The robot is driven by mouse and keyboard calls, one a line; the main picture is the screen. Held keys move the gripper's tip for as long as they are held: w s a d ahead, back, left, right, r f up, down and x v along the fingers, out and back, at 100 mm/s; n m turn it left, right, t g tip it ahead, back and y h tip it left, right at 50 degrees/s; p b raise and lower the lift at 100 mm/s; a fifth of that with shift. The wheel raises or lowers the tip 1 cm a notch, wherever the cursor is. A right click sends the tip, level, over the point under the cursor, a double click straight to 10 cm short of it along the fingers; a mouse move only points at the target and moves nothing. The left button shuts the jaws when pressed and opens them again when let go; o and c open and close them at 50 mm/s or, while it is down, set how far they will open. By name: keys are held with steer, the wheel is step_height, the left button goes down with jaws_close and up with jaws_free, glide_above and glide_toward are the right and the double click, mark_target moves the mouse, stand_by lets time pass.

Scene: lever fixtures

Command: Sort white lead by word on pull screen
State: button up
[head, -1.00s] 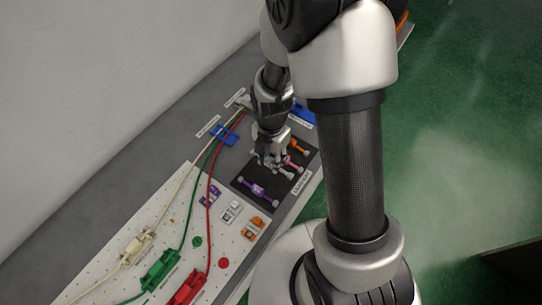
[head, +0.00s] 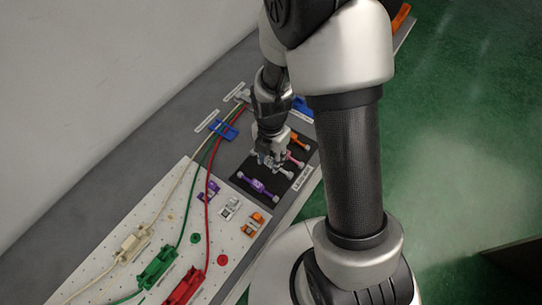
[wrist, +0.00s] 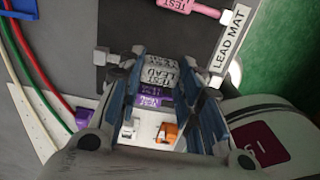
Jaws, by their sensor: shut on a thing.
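The white lead (wrist: 158,73), printed "TEST LEAD", sits between the fingers of my gripper (wrist: 163,62) in the wrist view. The fingers are shut on it. In the head view my gripper (head: 268,163) is low over the black lead mat (head: 238,177) and hides most of the white lead. I cannot tell whether the lead still touches the mat. A purple lead (head: 258,187) lies on the mat nearer the board; pink (head: 293,158) and orange (head: 299,140) leads lie on the far side. I cannot make out a screen.
A white perforated board (head: 150,215) carries purple (head: 208,191), white (head: 229,208) and orange (head: 252,224) fixtures, plus cream, green and red plugs with cables. A blue clip (head: 223,130) holds the cables left of the mat. A wall stands left.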

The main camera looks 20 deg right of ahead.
steer(key=shift+f, duration=0.3)
steer(key=shift+f+b, duration=0.35)
steer(key=shift+b, duration=0.2)
steer(key=shift+f, duration=0.25)
steer(key=shift+f+b, duration=0.6)
steer(key=shift+b, duration=0.05)
steer(key=shift+f, duration=0.15)
steer(key=shift+f+b, duration=0.45)
stand_by(0.4)
steer(key=o, duration=1.1)
